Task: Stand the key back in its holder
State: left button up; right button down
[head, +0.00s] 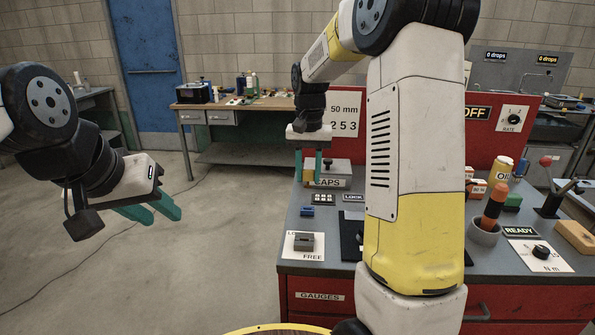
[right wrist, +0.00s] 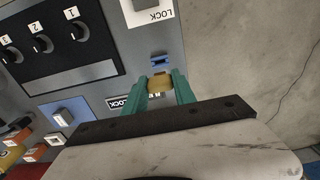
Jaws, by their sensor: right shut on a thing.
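My right gripper (head: 308,178) hangs upright over the left part of the workbench, its teal fingers shut on a small yellow piece (head: 308,170), which I take to be the key. In the right wrist view the yellow piece (right wrist: 160,83) sits between the fingertips; its lower part is hidden. A small blue block (head: 307,211), likely the holder, stands on the bench below the gripper. In the right wrist view this blue block (right wrist: 160,60) lies just beyond the fingertips, apparently apart from the key. My left gripper (head: 156,211) is open and empty, away from the bench over the floor.
A white LOCK/FREE plate with a grey knob (head: 303,242) lies in front of the blue block. A CAPS box (head: 327,174) stands behind. A black panel with numbered knobs (right wrist: 50,45) is nearby. My right arm hides the bench's middle.

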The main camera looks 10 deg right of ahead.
aim_at(308, 185)
jog(key=shift+f, duration=2.9)
jog(key=shift+f, duration=1.25)
jog(key=c, duration=0.9)
grip_release()
jog(key=shift+c, duration=0.2)
jog(key=shift+r, duration=0.1)
notch_tip(308, 185, up, 7)
jog(key=shift+r, duration=0.3)
